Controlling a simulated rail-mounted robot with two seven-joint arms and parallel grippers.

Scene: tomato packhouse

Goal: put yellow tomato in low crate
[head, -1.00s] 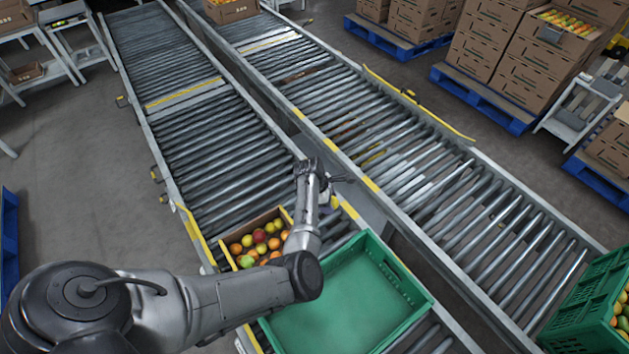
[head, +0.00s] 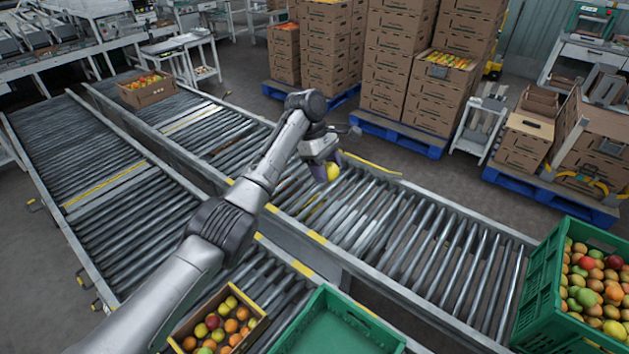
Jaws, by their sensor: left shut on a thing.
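My left gripper (head: 329,168) is shut on a yellow tomato (head: 333,172) and holds it up in the air, in the picture over the right-hand roller conveyor. The jaws partly hide the tomato. A low green crate (head: 335,330) stands at the bottom of the head view, on the near conveyor. Its visible floor is empty, and its near part is cut off by the frame edge. The gripper is beyond and above this crate, apart from it. My right gripper is not in view.
A small box of mixed tomatoes (head: 259,310) stands just left of the low crate. A tall green crate full of tomatoes (head: 537,293) is at the right. Stacked cartons (head: 398,62) on blue pallets stand behind the conveyors.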

